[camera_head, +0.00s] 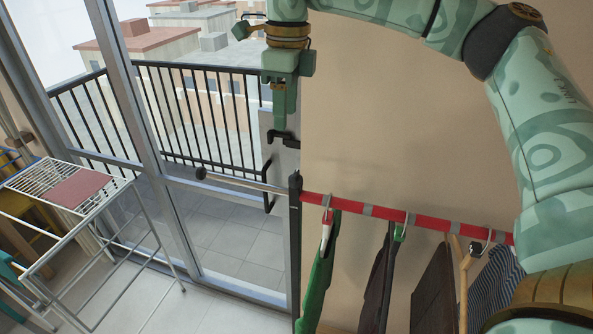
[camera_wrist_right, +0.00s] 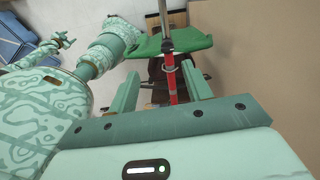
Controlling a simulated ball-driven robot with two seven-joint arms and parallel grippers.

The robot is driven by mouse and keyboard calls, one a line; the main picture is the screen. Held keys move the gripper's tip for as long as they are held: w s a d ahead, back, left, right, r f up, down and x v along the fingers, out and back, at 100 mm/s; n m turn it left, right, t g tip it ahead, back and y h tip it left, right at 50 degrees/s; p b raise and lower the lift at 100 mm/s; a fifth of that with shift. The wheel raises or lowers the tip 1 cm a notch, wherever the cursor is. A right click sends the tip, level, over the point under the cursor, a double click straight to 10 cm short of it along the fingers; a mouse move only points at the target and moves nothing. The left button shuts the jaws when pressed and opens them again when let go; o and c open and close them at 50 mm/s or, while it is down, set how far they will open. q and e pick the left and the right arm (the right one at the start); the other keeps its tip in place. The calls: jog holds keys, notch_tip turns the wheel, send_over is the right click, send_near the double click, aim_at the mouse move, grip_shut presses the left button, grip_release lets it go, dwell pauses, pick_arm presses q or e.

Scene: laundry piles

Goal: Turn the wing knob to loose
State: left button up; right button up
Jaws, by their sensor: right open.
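My right gripper (camera_head: 281,112) hangs down from the top middle in the head view, seen nearly edge-on. In the right wrist view its two fingers (camera_wrist_right: 163,82) stand apart, with nothing clearly held between them. A small dark angular piece (camera_head: 285,137) shows just under the fingers in the head view. I cannot tell whether it is the wing knob. The red rail (camera_head: 372,211) runs right from a dark upright post (camera_head: 295,210). In the right wrist view the rail (camera_wrist_right: 171,84) lies beyond the fingers. My left gripper does not show clearly.
A green garment (camera_head: 318,277) and several dark ones hang from the rail. A pale bar with a round dark end (camera_head: 201,173) reaches left from the post. A white drying rack (camera_head: 100,200) stands at the left. A glass balcony door (camera_head: 125,95) is behind; bare wall lies right.

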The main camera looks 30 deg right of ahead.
aim_at(295, 173)
jog(key=shift+m, duration=0.4)
jog(key=f, duration=0.5)
jog(key=d+f, duration=0.1)
jog(key=f, duration=0.4)
jog(key=f+p, duration=0.1)
jog(key=f, duration=0.3)
jog(key=shift+s+d+f, duration=0.2)
jog(key=shift+d+f, duration=0.2)
jog(key=c, duration=1)
